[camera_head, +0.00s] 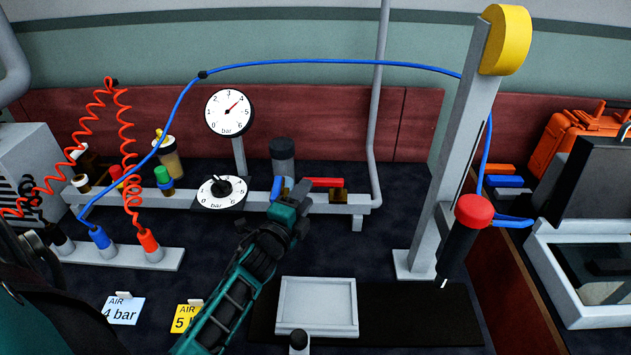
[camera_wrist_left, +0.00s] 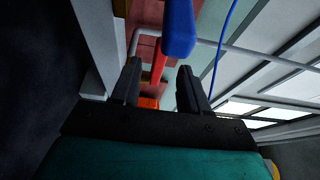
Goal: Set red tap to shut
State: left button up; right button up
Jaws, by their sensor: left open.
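The red tap (camera_head: 323,183) has a flat red lever lying lengthwise along the grey pipe rail, above a brass body (camera_head: 340,196). A blue tap lever (camera_head: 277,188) stands left of it, partly hidden by my gripper. My left gripper (camera_head: 297,190) reaches in from the lower left, its fingertips just left of the red lever. In the left wrist view its two fingers (camera_wrist_left: 160,82) are apart. The red lever (camera_wrist_left: 160,62) shows beyond and between them, and the blue lever (camera_wrist_left: 178,28) hangs close above the right finger. I cannot tell whether anything touches. My right gripper is not in view.
A dial gauge (camera_head: 229,112) and a lower dial (camera_head: 221,191) stand to the left. A white tray (camera_head: 317,331) lies in front. A grey post (camera_head: 452,150) with a red-topped black handle (camera_head: 474,212) stands right. A blue hose (camera_head: 330,63) arches overhead.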

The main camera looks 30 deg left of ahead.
aim_at(314, 179)
pick_arm(q)
jog(key=w, duration=0.4)
jog(key=w+a, duration=0.1)
jog(key=w, duration=0.1)
jog(key=shift+s, duration=0.1)
grip_shut()
dwell(0.3)
